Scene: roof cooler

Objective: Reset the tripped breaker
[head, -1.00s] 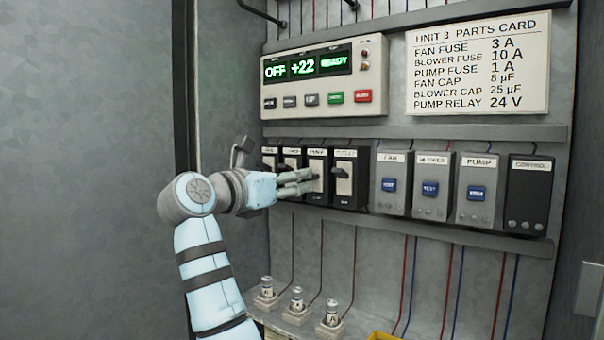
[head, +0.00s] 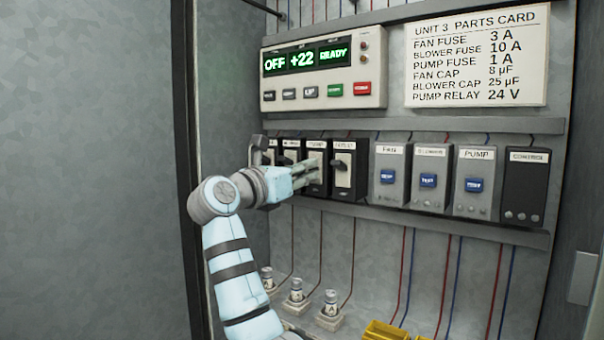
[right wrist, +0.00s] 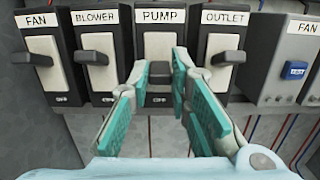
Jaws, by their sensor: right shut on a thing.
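A row of black breakers, labelled FAN (right wrist: 38,55), BLOWER (right wrist: 97,55), PUMP (right wrist: 160,35) and OUTLET (right wrist: 222,45), is mounted on the panel. My right gripper (right wrist: 160,75) is at the PUMP breaker, which also shows in the head view (head: 316,146). In the head view my right gripper (head: 312,170) covers part of the PUMP and BLOWER breakers. My left gripper is not in view.
Above is a control unit (head: 318,82) whose display reads OFF, +22 and READY. A parts card (head: 478,55) hangs right of it. Grey modules with blue buttons (head: 428,181) sit right of the breakers. Fuses (head: 331,297) and a yellow bin (head: 385,330) are below.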

